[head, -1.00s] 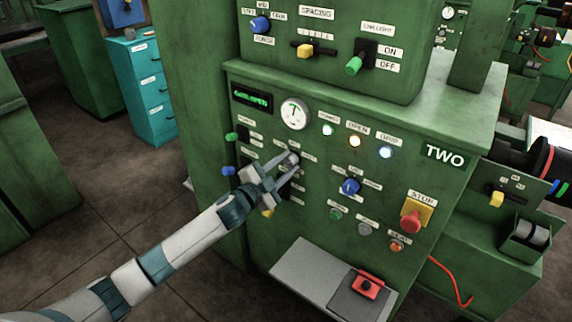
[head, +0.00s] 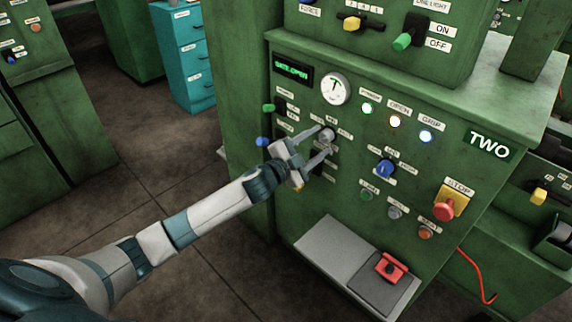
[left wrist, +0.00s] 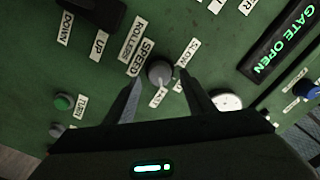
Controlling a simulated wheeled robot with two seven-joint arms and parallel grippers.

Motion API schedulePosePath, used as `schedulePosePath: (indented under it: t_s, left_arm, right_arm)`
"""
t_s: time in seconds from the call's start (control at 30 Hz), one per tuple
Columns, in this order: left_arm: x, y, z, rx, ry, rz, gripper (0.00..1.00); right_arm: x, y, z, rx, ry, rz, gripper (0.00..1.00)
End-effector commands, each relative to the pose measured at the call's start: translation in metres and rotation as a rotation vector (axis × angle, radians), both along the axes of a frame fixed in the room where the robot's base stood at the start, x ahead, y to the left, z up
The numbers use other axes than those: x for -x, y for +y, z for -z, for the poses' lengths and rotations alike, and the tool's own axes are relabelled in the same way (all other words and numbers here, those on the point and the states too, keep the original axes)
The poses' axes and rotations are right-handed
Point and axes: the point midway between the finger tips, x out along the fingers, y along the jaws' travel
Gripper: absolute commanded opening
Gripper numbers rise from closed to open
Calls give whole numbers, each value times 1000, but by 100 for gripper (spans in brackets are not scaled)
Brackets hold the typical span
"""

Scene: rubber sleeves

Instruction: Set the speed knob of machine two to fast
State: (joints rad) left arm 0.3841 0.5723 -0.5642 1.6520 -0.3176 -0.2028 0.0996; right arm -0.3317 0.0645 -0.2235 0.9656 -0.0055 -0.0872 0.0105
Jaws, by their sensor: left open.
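The green machine two carries a TWO sign (head: 487,145). Its grey round speed knob (head: 327,135) is on the front panel below the gauge. In the left wrist view the knob (left wrist: 159,72) has a ROLLERS SPEED label (left wrist: 137,52) on one side and a SLOW label (left wrist: 190,52) on the other. A label starting with F sits below it, partly unclear. My left gripper (left wrist: 161,77) is open, its fingertips on either side of the knob with gaps showing. It also shows in the head view (head: 325,142). I cannot read the knob's pointer. My right gripper is out of view.
A blue selector (head: 384,169) and a red stop button (head: 444,211) are to the right. A green lever (head: 268,108) and a blue one (head: 262,142) stick out at the left edge. A tray with a red block (head: 391,267) juts out below.

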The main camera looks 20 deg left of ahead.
Motion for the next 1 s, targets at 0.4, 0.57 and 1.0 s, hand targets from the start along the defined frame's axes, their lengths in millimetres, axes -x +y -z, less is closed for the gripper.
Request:
schedulePosePath:
  t_s: [0.4, 0.57, 1.0]
  left_arm:
    - [72, 26, 3, -2, 2, 1, 49]
    - [100, 35, 3, -1, 2, 2, 49]
    - [144, 52, 1, -1, 1, 1, 49]
  right_arm:
    - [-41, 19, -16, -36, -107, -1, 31]
    - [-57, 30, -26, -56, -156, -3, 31]
    - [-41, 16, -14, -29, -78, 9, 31]
